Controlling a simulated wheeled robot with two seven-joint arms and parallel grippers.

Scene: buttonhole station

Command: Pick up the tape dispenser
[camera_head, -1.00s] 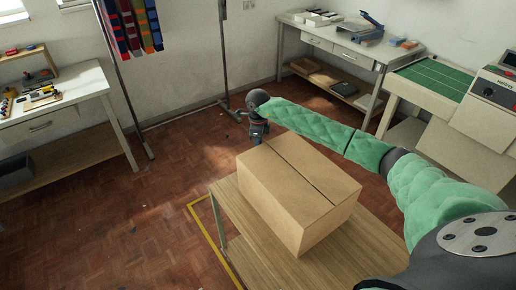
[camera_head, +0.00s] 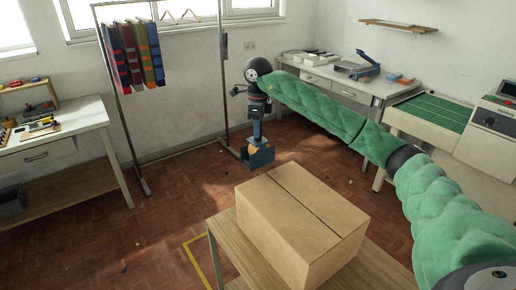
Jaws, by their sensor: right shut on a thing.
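My right arm reaches in from the right, and my right gripper (camera_head: 257,137) points down beyond the far left corner of the cardboard box. It is shut on a blue thing with an orange-brown part, which looks like the tape dispenser (camera_head: 260,156). The dispenser hangs below the fingers, clear of the box in the picture, with the red-brown floor behind it. Its fine shape is too small to make out. My left gripper is not in view.
A closed cardboard box (camera_head: 302,217) stands on a wooden table (camera_head: 228,240) in front. A clothes rack (camera_head: 118,115) with striped textiles stands behind left. A white workbench (camera_head: 75,139) is at left, another bench (camera_head: 345,87) at back right. Floor between is open.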

